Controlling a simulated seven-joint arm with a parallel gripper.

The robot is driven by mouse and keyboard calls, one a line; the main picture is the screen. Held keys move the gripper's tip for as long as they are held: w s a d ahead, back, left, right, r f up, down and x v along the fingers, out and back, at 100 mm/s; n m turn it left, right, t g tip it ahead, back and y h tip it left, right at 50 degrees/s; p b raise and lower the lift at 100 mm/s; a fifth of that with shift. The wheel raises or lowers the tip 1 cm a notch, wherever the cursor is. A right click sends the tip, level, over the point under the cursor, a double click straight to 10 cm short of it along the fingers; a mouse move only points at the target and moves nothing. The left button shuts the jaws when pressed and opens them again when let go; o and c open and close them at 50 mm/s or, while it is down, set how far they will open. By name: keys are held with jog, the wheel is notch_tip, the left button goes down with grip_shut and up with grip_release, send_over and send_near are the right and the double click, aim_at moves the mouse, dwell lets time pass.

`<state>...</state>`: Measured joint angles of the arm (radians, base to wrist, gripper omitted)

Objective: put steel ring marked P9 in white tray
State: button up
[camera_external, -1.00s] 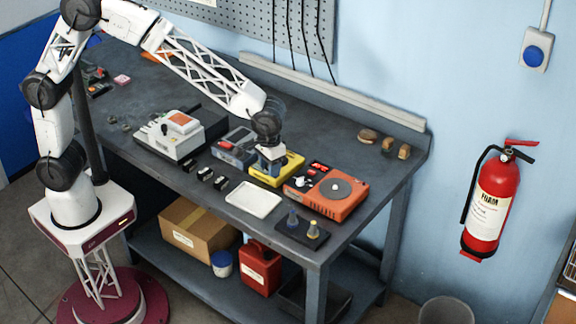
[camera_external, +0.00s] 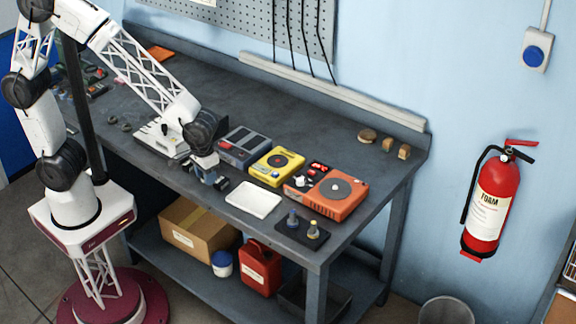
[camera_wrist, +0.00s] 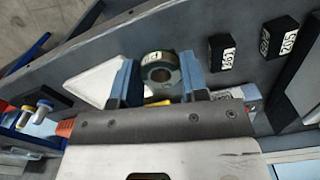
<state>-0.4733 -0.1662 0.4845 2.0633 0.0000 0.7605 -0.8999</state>
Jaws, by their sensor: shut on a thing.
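My gripper (camera_external: 208,174) is over the front part of the bench, left of the white tray (camera_external: 253,200). In the wrist view its blue fingers (camera_wrist: 158,78) are shut on a steel ring (camera_wrist: 160,66) with a round hole. The ring cannot be made out in the external view. The white tray also shows in the wrist view (camera_wrist: 92,80), left of the fingers and partly hidden by one. It looks empty in the external view.
Small black labelled blocks (camera_wrist: 222,52) lie to the right in the wrist view. Behind the tray are a yellow device (camera_external: 277,167) and an orange device (camera_external: 338,194). A dark mat with two small posts (camera_external: 300,228) lies right of the tray.

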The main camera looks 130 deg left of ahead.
jog(key=shift+s+d+f, duration=0.15)
jog(key=shift+s+d, duration=0.15)
jog(key=shift+s, duration=0.15)
send_over(253, 201)
jog(key=shift+f, duration=0.7)
dwell(0.3)
jog(key=shift+f, duration=0.15)
jog(key=shift+f, duration=1.65)
jog(key=shift+f, duration=0.15)
